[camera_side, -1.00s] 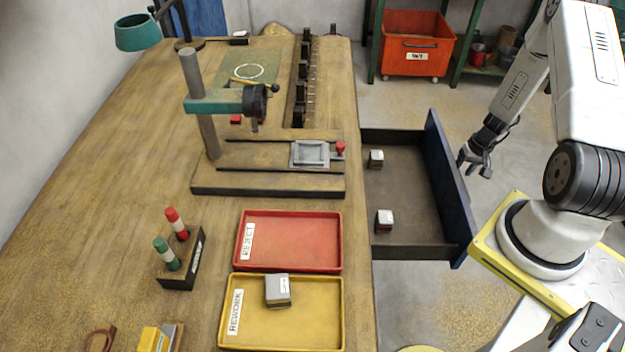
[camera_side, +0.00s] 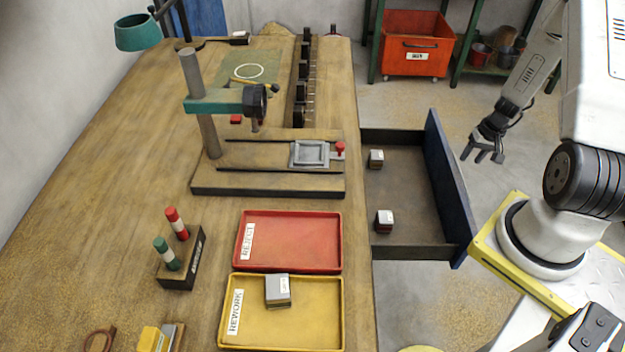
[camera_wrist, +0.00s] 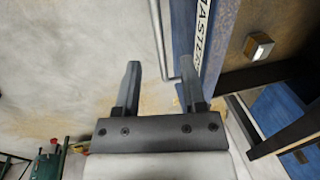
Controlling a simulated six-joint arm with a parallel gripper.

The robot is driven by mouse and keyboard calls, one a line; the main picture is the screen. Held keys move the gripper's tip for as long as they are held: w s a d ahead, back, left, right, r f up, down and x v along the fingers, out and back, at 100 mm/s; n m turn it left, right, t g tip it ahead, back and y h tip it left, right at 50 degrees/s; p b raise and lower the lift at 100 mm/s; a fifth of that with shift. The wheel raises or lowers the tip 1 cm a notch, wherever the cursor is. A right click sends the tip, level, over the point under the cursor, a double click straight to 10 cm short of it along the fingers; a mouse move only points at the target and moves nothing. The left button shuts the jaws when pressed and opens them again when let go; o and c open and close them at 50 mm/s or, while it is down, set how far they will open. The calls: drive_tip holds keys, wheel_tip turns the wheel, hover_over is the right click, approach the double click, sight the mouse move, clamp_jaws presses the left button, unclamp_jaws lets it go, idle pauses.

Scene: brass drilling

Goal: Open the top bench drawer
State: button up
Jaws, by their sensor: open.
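The bench drawer (camera_side: 408,190) stands pulled out from the right side of the workbench, with its dark blue front (camera_side: 448,185) well away from the bench edge. Two small grey-topped blocks, one farther back (camera_side: 376,158) and one nearer (camera_side: 384,220), lie in it. My gripper (camera_side: 484,157) is open and empty, outside the drawer to the right of its front. In the wrist view my open fingers (camera_wrist: 160,66) are near a thin grey handle (camera_wrist: 159,45) on the blue front, labelled MASTER (camera_wrist: 203,30). The handle shows between the fingers in the picture; no grip is visible.
On the bench are a red reject tray (camera_side: 290,262), a yellow rework tray (camera_side: 290,338) holding a block, and a drill stand (camera_side: 200,110). An orange bin (camera_side: 417,50) and green shelf stand behind.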

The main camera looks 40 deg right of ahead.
drive_tip(key=shift+s+d+r, duration=0.1)
drive_tip(key=shift+r, duration=0.5)
drive_tip(key=shift+s+d+r, duration=0.1)
drive_tip(key=shift+r, duration=0.5)
drive_tip(key=shift+r, duration=0.15)
clamp_jaws()
wheel_tip(320, 180, up, 5)
drive_tip(key=w+a+n+g+h, duration=0.2)
drive_tip(key=w+a+n, duration=0.1)
drive_tip(key=w+n, duration=0.6)
drive_tip(key=w+a+n+g+h, duration=0.3)
drive_tip(key=w+n, duration=0.6)
drive_tip(key=w, duration=0.1)
wheel_tip(320, 180, down, 7)
drive_tip(key=shift+d, duration=0.2)
